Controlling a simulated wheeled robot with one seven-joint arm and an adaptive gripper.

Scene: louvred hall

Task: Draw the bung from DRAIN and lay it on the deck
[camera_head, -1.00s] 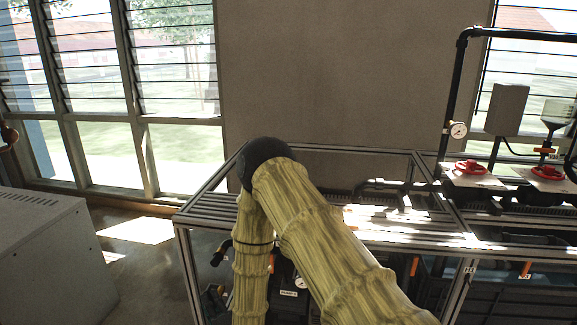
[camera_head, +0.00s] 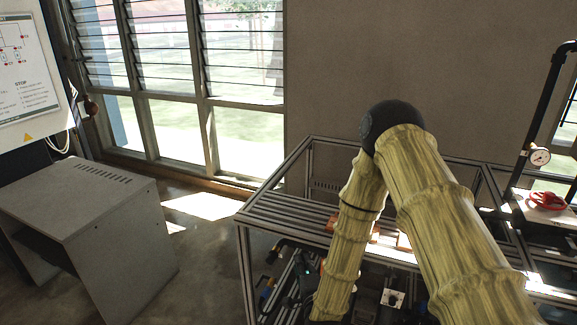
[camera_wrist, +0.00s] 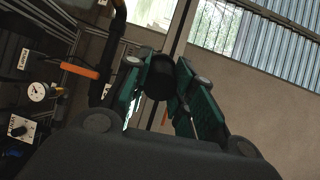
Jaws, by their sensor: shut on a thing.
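In the wrist view my gripper (camera_wrist: 160,68), with its green fingers, is shut on a black rounded plug (camera_wrist: 159,82), apparently the bung. The plug sits between the fingertips, and a window and wall show behind it. Whether it still touches any fitting is not clear. In the head view my sleeved arm rises over the frame and bends down, and the gripper is hidden. No DRAIN label is readable. The slatted top (camera_head: 290,213) of the metal frame, possibly the deck, lies left of my arm.
Black pipework with an orange handle (camera_wrist: 80,68), a gauge (camera_wrist: 38,91) and a knob panel (camera_wrist: 18,128) lie left of the gripper. A grey cabinet (camera_head: 95,225) stands left of the frame, with open floor between. A red valve wheel (camera_head: 547,200) is at right.

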